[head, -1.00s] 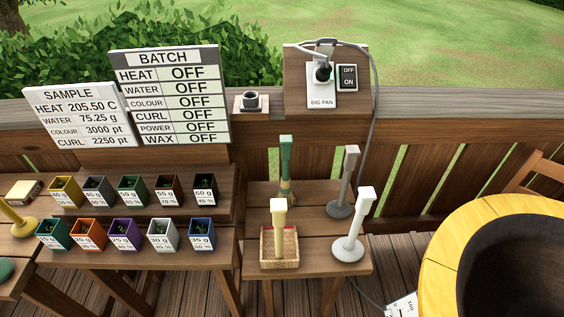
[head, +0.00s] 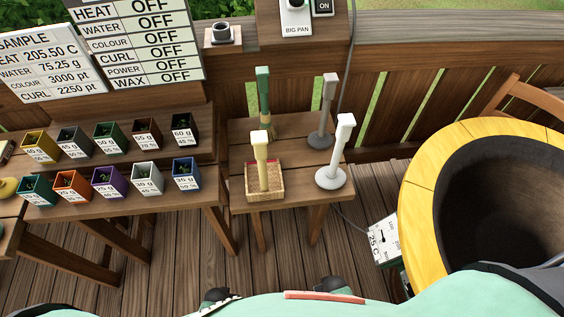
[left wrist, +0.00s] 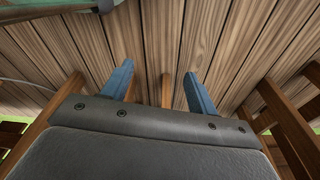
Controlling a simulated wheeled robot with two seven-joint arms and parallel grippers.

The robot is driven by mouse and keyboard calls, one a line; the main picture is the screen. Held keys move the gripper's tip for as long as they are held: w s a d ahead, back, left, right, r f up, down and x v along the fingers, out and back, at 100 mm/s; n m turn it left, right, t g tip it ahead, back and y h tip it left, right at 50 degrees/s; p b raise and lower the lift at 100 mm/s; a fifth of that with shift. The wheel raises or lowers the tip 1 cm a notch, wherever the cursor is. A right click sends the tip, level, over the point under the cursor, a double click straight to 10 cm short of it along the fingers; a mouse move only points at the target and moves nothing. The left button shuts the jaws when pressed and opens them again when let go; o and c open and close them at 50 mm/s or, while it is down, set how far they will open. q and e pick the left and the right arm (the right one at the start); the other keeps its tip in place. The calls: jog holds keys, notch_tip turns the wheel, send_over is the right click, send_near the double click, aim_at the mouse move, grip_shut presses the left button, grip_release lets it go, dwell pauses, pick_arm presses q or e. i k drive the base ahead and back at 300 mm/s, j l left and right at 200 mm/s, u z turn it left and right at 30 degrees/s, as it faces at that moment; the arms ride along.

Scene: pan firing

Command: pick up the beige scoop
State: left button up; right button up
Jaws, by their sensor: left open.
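I cannot make out either gripper's fingers in the head view.
A green-handled brush (head: 263,95) stands behind the scoop. A grey upright tool (head: 327,110) and a white one (head: 341,150) stand to its right. Several small labelled boxes (head: 105,185) fill the left stand. A yellow-rimmed pan (head: 420,205) stands right.

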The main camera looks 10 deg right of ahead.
aim_at(263, 177)
jog(key=z, duration=2.45)
jog(key=u, duration=2.45)
jog(key=k+z, duration=0.35)
jog(key=k, duration=0.15)
jog(key=k+l+z, duration=0.1)
jog(key=k+z, duration=0.2)
jog(key=k, duration=0.15)
jog(key=k+l+z, duration=0.35)
jog(key=k+j, duration=0.1)
